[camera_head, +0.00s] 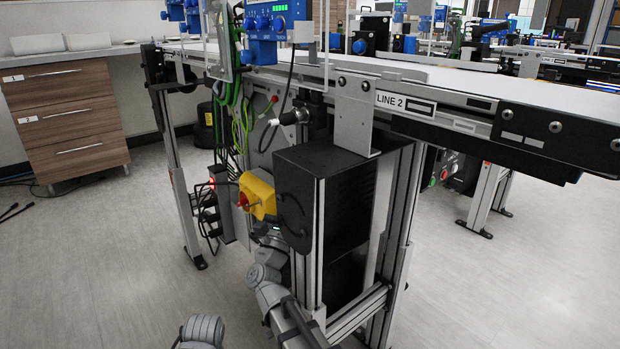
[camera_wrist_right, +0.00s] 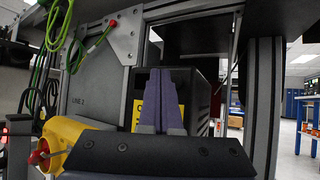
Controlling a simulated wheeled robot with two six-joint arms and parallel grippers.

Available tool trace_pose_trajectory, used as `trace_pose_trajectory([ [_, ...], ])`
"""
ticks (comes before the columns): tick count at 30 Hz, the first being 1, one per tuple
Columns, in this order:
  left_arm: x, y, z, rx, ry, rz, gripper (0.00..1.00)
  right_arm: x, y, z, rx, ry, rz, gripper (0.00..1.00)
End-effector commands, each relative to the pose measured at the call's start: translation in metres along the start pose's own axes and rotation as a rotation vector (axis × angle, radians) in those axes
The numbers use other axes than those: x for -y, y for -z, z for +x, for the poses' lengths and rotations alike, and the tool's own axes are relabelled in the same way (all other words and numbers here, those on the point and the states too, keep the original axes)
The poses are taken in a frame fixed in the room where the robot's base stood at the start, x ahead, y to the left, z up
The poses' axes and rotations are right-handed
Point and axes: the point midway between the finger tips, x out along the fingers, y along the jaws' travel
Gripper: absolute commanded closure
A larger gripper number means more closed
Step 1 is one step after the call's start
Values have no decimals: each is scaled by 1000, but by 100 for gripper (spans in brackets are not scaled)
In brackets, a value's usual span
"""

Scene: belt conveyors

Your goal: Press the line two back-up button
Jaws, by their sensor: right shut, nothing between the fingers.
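The LINE 2 conveyor (camera_head: 390,101) fills the middle of the head view. A yellow box (camera_head: 257,195) with a red knob (camera_head: 243,200) is mounted low on its frame. The box also shows at lower left in the right wrist view (camera_wrist_right: 66,131), with its red knob (camera_wrist_right: 38,157). A smaller red button (camera_head: 274,98) sits higher on the grey panel, and shows in the wrist view (camera_wrist_right: 113,23). I cannot tell which is the back-up button. My right gripper (camera_wrist_right: 164,72) is shut and empty, right of the yellow box in the wrist view.
A black cabinet (camera_head: 345,205) stands right of the yellow box, beside aluminium posts (camera_head: 395,220). Green cables (camera_wrist_right: 58,25) hang near the smaller red button. Wooden drawers (camera_head: 70,115) stand at the left. The floor between them and the conveyor is mostly clear.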

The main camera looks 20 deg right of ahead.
Motion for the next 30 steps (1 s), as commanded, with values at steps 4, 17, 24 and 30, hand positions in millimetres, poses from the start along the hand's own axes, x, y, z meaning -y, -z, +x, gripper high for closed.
trace_pose_trajectory([
  [4, 0, 0, 0, 0, 0, 0, 54, 5, 5, 7, 1, 0, -1, 100],
  [17, 0, 0, 0, 0, 0, 0, 54, 7, 7, 10, 0, -1, 0, 100],
  [24, 0, 0, 0, 0, 0, 0, 54, 7, 7, 10, 0, 0, 0, 100],
  [30, 0, 0, 0, 0, 0, 0, 54, 7, 7, 10, 0, 0, 0, 100],
])
